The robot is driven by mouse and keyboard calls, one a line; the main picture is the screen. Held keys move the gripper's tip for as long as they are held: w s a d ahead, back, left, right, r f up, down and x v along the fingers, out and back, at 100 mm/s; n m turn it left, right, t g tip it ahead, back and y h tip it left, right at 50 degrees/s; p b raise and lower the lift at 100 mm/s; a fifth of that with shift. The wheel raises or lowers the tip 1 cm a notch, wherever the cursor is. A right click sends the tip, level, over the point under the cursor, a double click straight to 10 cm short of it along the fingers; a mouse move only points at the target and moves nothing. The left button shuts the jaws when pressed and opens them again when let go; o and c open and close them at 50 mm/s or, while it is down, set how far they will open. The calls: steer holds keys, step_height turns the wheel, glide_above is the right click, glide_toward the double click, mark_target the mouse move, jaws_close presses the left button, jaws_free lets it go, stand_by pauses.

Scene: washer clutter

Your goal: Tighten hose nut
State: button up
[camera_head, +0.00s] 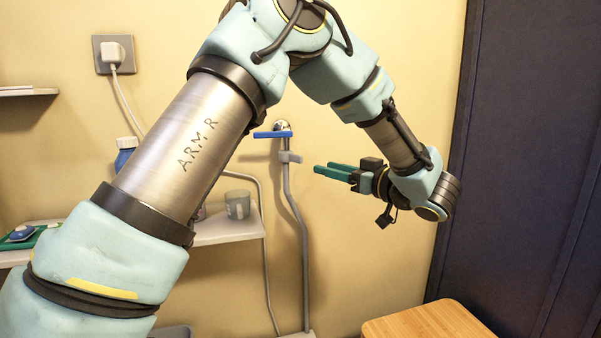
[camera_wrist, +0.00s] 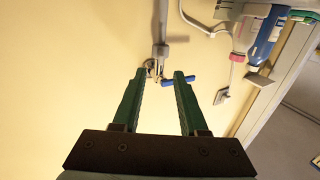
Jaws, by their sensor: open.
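A wall tap (camera_head: 282,127) with a blue lever (camera_head: 272,134) is on the yellow wall. Below it a grey fitting with a side tab, apparently the hose nut (camera_head: 290,157), sits at the top of a grey hose (camera_head: 291,195) hanging down. My gripper (camera_head: 322,170) is open and empty, to the right of the hose and slightly lower than the nut. In the wrist view, the tap (camera_wrist: 153,66) shows beyond the gap between my green fingertips (camera_wrist: 160,74). The blue lever (camera_wrist: 182,80) partly passes behind the right finger. The grey fitting (camera_wrist: 174,40) shows above; I cannot tell how tight it is.
A plugged socket (camera_head: 115,54) is upper left. A dark panel (camera_head: 520,170) stands at the right, a wooden top (camera_head: 425,322) below. Open space surrounds my gripper.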

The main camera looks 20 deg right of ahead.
mark_target(302, 157)
steer(key=p+x, duration=0.1)
steer(key=x, duration=0.2)
steer(key=p+x, duration=0.1)
steer(key=x, duration=0.2)
steer(key=r+x, duration=0.1)
steer(key=x, duration=0.2)
steer(key=shift+w+a+p, duration=0.2)
steer(key=shift+a+p, duration=0.05)
steer(key=shift+p, duration=0.15)
steer(key=shift+w+a, duration=0.15)
steer(key=shift+w, duration=0.4)
